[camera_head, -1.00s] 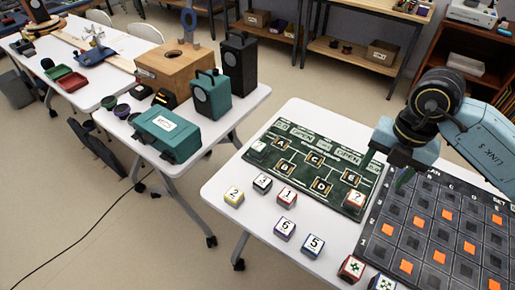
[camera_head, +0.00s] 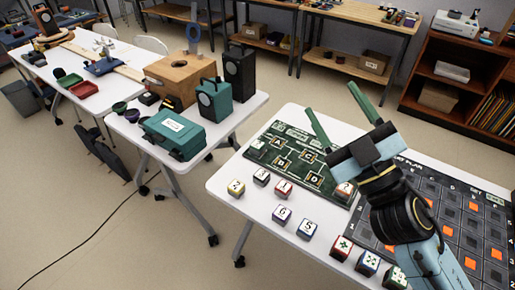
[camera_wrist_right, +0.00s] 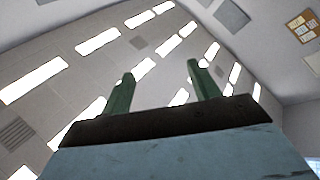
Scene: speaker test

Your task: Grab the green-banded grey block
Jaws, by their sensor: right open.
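Several small cube blocks stand on the white table in the head view: a yellow-edged block marked 2 (camera_head: 236,188), a dark-edged block (camera_head: 262,177), a red-edged block (camera_head: 284,189), a purple-edged block marked 6 (camera_head: 283,214) and a blue-edged block marked 5 (camera_head: 308,229). I cannot tell surely which is the green-banded grey one; the dark-edged block may be it. My right gripper (camera_head: 331,97) is open and empty, its two green fingers pointing up and away above the table's far side. In the right wrist view the fingers (camera_wrist_right: 160,72) are apart against the ceiling. My left gripper is not in view.
A green board (camera_head: 290,150) and a dark grid mat with orange squares (camera_head: 471,206) lie on the table. Patterned cubes (camera_head: 343,248) stand at its front edge. My right arm covers part of the mat. A second table holds a teal case (camera_head: 173,135) and speakers (camera_head: 239,72).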

